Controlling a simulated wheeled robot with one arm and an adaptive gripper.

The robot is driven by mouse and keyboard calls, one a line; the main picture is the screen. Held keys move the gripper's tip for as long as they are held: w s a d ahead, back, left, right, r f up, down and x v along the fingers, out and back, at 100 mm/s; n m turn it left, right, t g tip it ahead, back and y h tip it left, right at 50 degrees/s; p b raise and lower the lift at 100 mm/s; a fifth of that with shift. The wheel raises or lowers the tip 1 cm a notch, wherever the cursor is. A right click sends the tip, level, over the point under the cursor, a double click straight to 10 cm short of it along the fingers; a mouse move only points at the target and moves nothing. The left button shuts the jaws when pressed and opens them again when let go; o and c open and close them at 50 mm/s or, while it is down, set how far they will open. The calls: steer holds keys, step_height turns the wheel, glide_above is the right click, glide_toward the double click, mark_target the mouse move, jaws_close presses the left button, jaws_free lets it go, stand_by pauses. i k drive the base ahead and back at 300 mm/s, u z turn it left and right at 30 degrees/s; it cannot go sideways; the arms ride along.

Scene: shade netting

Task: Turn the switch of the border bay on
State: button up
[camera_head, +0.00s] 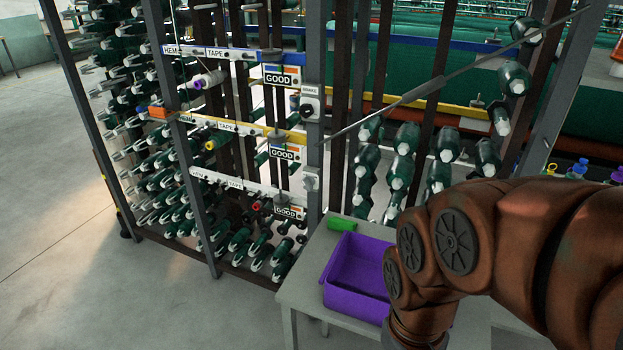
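A rack carries white-labelled rails reading HEM and TAPE. On its grey post, a black round knob (307,109) sits on a pale plate below a small label (310,90) that may read BRAKE. Lower on the same post is a pale switch-like fitting (311,182); its setting is too small to tell. I see no label that reads border, so I cannot tell which fitting is the border bay's switch. My copper-coloured arm fills the lower right and runs off the bottom edge. My gripper is out of view.
A grey table (297,292) stands before the rack, bearing a purple bin (353,306) and a green object (341,224). GOOD signs (281,76) hang on the rack. A thin diagonal rod (424,90) crosses the frames at right. The concrete floor (60,250) at left is clear.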

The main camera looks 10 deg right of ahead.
mark_target(309, 182)
steer(key=k, duration=0.65)
steer(key=u, duration=0.6)
steer(key=i, duration=1.45)
steer(key=z, duration=0.6)
